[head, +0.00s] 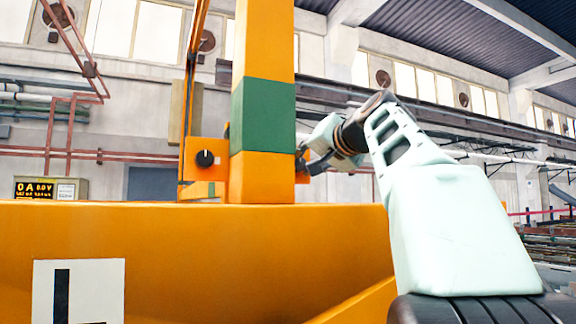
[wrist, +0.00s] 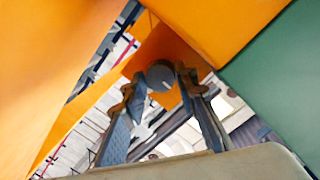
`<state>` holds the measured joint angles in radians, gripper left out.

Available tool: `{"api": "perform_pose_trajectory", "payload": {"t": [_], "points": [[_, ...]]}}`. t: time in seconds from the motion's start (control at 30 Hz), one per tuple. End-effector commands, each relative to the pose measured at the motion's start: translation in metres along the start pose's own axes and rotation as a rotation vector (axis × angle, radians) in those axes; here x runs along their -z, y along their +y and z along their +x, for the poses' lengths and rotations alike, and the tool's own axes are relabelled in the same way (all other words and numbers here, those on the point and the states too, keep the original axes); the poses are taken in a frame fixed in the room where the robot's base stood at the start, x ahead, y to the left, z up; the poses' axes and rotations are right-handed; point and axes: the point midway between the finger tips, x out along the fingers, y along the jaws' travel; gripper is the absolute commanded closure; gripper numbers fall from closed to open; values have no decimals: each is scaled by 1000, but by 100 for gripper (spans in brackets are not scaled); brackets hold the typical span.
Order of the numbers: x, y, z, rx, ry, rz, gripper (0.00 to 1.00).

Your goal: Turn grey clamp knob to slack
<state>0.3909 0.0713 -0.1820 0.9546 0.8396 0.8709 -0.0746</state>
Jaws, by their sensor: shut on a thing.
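The grey clamp knob (wrist: 160,75) is a round grey disc with a lighter mark, in front of an orange plate (wrist: 178,45) in the wrist view. My gripper (wrist: 161,82) has one finger on each side of the knob and is shut on it. In the head view my gripper (head: 305,163) is at the right side of the orange and green post (head: 262,180). The grey knob cannot be made out there.
A black knob (head: 205,158) sits on an orange plate left of the post. A wide orange beam (head: 200,250) with a white letter sign (head: 95,290) crosses the front. A lit display box (head: 68,189) stands at left. A green band (wrist: 275,95) is close at right in the wrist view.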

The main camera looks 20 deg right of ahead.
Motion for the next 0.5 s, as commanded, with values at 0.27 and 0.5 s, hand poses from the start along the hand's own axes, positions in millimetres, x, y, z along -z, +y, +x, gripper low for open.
{"api": "perform_pose_trajectory", "payload": {"t": [0.27, 0.5], "points": [[0, -1, 0, -2, 3, -33, 97], [0, -1, 0, -2, 3, -34, 97]]}}
